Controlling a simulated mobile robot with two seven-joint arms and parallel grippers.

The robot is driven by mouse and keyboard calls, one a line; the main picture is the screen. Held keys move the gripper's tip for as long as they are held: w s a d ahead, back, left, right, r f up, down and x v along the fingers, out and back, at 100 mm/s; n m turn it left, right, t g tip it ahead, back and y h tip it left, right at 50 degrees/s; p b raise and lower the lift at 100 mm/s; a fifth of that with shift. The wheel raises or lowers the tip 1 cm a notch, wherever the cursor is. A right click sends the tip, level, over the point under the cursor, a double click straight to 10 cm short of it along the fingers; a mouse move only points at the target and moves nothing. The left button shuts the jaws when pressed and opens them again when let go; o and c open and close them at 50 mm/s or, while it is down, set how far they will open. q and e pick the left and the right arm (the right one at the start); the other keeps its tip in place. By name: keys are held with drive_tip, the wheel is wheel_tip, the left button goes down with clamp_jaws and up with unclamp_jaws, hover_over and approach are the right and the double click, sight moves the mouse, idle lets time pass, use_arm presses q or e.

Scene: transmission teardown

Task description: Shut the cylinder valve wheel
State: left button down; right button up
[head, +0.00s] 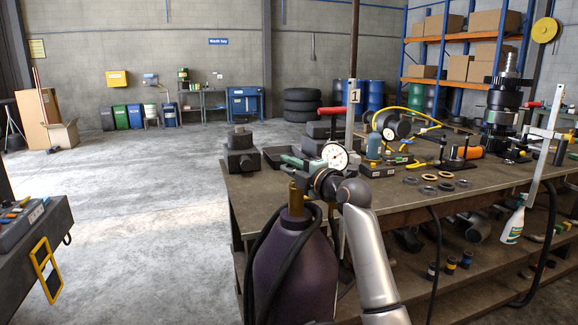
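A dark purple gas cylinder (292,265) stands upright in front of the bench, with a brass valve (296,199) on its top. The valve wheel cannot be made out clearly; it seems hidden behind or within my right gripper. My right gripper (314,180) is at the valve top, reaching in from the right with the silver arm behind it. Its fingers are small and dark here, so I cannot tell whether they are open or shut, or touching the wheel. A round white gauge (336,156) shows just above the gripper. My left gripper is not in view.
A workbench (400,207) stands behind and right of the cylinder, carrying rings, tools and dark metal parts. A black hose (262,255) hangs against the cylinder. A spray bottle (513,222) hangs at the right. The concrete floor (150,220) to the left is clear.

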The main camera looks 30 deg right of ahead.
clamp_jaws()
